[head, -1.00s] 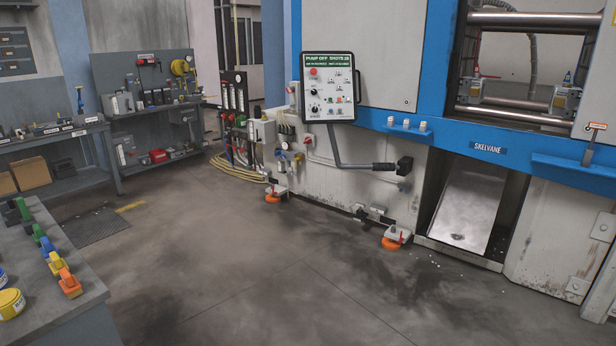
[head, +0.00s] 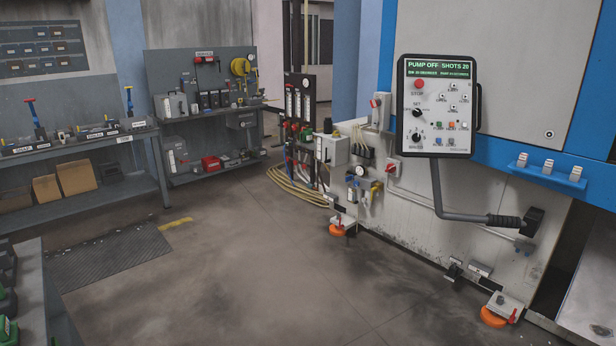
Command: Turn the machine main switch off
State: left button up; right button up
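The die casting machine (head: 420,215) stands on the right, with a pale body and a blue band. Its control panel (head: 438,105) reads "PUMP OFF SHOTS 20" and has a red stop button, knobs and several small buttons. A small grey box with a red handle (head: 375,104) sits at the machine's left corner, left of the panel. It may be the main switch, but its label and position are too small to tell. A grey box (head: 331,149) is mounted lower, beside hoses and valves. Neither of my grippers is in view.
Orange machine feet (head: 493,316) are at floor level. Workbenches (head: 75,145) line the left and back. The middle floor (head: 260,265) is clear.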

aim_at(391, 168)
jog(key=i, duration=2.35)
